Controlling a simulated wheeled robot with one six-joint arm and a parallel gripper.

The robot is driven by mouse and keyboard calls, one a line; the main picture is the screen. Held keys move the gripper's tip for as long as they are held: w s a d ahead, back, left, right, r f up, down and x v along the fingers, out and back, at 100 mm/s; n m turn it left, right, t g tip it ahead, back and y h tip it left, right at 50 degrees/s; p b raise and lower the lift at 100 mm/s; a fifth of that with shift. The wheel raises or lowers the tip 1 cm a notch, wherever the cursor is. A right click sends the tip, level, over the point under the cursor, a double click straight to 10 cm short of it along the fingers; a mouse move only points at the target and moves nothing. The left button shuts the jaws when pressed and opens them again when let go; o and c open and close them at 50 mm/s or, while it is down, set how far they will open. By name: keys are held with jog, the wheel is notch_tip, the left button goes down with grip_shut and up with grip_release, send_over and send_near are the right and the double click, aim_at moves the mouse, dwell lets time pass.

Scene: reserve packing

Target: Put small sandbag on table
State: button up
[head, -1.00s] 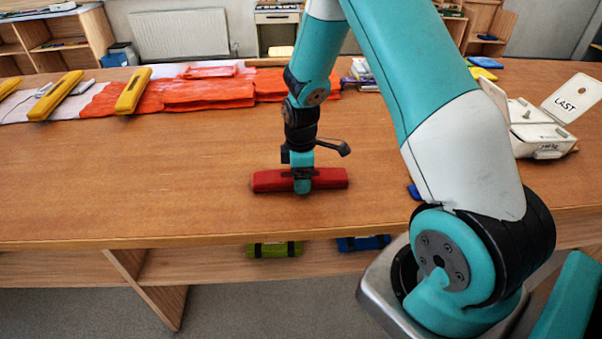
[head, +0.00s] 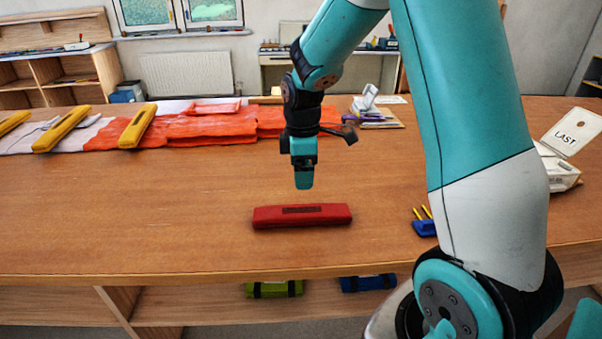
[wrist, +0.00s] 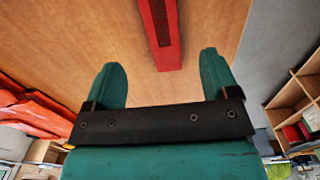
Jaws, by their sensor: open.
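A red sandbag (head: 301,216), long and narrow with a dark strip on top, lies flat on the wooden table (head: 150,215) near its front edge. My gripper (head: 304,184) hangs above and just behind the sandbag, apart from it, and is empty. In the wrist view the two green fingers of my gripper (wrist: 162,82) stand wide apart. The sandbag also shows there (wrist: 163,38), beyond the fingertips and between them in the picture.
Orange cloth (head: 210,125) and yellow bars (head: 137,126) lie along the table's back left. A blue holder with yellow sticks (head: 424,226) and a white box (head: 560,170) stand at right. Green (head: 274,289) and blue (head: 368,283) bundles lie on the shelf below.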

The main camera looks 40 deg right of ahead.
jog(key=s+a+r+m+y, duration=0.1)
jog(key=s+a+r, duration=0.35)
jog(key=a, duration=0.35)
jog(key=s+a+r+m+y, duration=0.1)
jog(key=s+a+r, duration=0.35)
jog(key=a, duration=0.25)
jog(key=s+a+r+m+y, duration=0.1)
jog(key=s+a+m+y, duration=0.1)
jog(key=s+a, duration=0.5)
jog(key=s, duration=0.6)
jog(key=shift+s+a+r, duration=0.15)
jog(key=shift+a+r, duration=0.05)
jog(key=shift+r, duration=0.1)
